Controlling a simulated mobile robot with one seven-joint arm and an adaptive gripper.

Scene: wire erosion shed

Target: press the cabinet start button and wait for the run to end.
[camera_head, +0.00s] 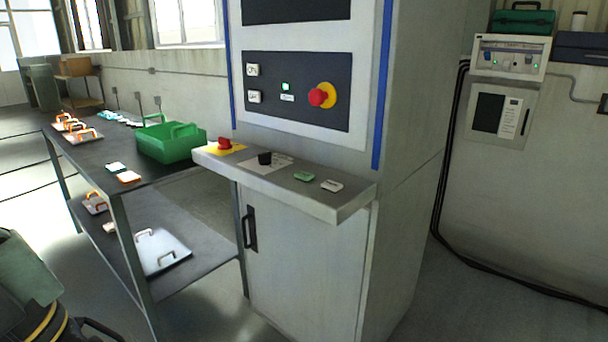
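The tall grey cabinet (305,270) stands at the centre. Its upright dark panel (322,75) carries two white buttons, the upper (252,70) and the lower (254,97), a lit green lamp (286,86) and a red mushroom button (318,96) on a yellow disc. Its jutting ledge (335,208) carries a red knob (225,143) on a yellow plate, a black knob (265,158), a flat green button (304,176) and a flat white button (332,185). The labels are too small to read surely. My gripper is not in view.
A dark bench (85,150) at left holds a green toolbox (168,142), orange-handled pieces and small blocks. Its lower shelf (195,262) holds a metal plate. Black cables (445,160) run down the right wall to the floor. Floor (450,305) right of the cabinet is mostly clear.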

